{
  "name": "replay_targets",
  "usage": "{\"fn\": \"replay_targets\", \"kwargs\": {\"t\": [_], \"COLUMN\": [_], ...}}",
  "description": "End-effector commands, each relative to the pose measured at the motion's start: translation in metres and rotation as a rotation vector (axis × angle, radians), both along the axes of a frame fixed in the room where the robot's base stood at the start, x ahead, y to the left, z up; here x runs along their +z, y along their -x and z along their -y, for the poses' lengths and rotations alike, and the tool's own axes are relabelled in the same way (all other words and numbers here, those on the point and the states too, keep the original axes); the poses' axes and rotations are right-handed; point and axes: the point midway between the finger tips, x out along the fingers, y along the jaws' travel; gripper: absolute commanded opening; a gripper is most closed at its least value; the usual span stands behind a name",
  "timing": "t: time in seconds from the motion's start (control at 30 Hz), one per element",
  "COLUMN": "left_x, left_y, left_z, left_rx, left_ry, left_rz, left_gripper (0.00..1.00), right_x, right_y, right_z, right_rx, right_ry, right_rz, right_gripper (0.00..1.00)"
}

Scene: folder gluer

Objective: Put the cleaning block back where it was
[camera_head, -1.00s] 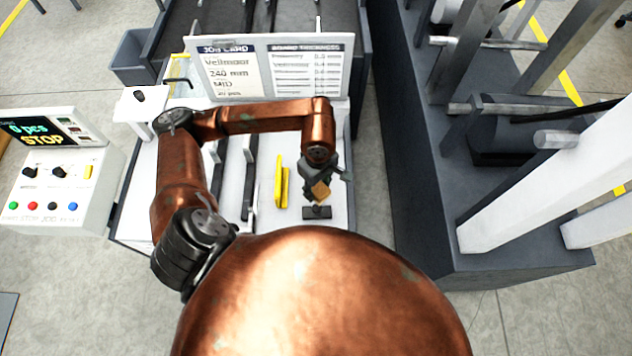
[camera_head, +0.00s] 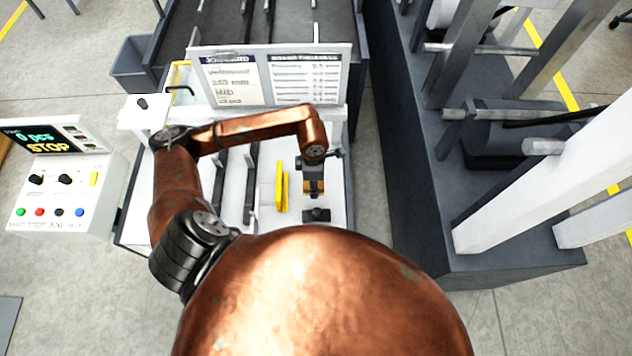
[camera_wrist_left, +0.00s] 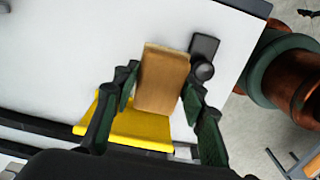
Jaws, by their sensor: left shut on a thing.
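The cleaning block (camera_wrist_left: 162,78) is a tan brown block between the green-padded fingers of my left gripper (camera_wrist_left: 160,105) in the left wrist view. In the head view the block (camera_head: 313,187) shows small below my left gripper (camera_head: 313,178), over the right part of the white table. My left gripper is shut on it. A dark small holder with a round knob (camera_head: 316,215) lies just in front of the block; it also shows beside the block in the left wrist view (camera_wrist_left: 203,58). I cannot tell the block's height above the table. My right gripper is not in view.
A yellow piece (camera_head: 282,187) stands left of the gripper. Dark rails (camera_head: 250,180) run along the white table (camera_head: 337,200). A job card board (camera_head: 270,78) stands behind. A control box (camera_head: 60,185) is at left, a dark machine frame (camera_head: 410,190) at right.

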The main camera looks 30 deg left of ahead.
Motion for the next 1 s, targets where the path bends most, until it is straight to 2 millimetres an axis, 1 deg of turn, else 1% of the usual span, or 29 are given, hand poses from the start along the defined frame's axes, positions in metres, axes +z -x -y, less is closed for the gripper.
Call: {"fn": "replay_targets", "kwargs": {"t": [0.1, 0.2, 0.5, 0.6, 0.7, 0.8, 1.0], "left_x": [-0.023, -0.038, -0.061, -0.075, -0.085, -0.089, -0.090], "left_y": [-0.016, -0.028, -0.045, -0.043, -0.044, -0.044, -0.044], "left_z": [-0.006, -0.011, -0.017, -0.016, -0.016, -0.017, -0.017], "left_rx": [0.004, 0.002, 0.001, 0.000, -0.001, -0.002, -0.002], "left_ry": [0.001, 0.001, 0.000, 0.002, 0.000, 0.001, -0.001], "left_rz": [-0.005, -0.003, -0.002, -0.005, -0.002, -0.001, -0.001], "left_gripper": [0.13, 0.13, 0.13, 0.13, 0.13, 0.13, 0.13], "right_x": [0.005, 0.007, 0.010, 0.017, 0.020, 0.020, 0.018], "right_y": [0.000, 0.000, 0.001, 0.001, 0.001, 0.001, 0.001], "right_z": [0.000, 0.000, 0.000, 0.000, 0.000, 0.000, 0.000], "right_rx": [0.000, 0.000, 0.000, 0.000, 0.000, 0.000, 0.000], "right_ry": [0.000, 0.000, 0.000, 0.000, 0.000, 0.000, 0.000], "right_rz": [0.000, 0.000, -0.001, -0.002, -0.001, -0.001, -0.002], "right_gripper": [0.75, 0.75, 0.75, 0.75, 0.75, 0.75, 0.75]}}
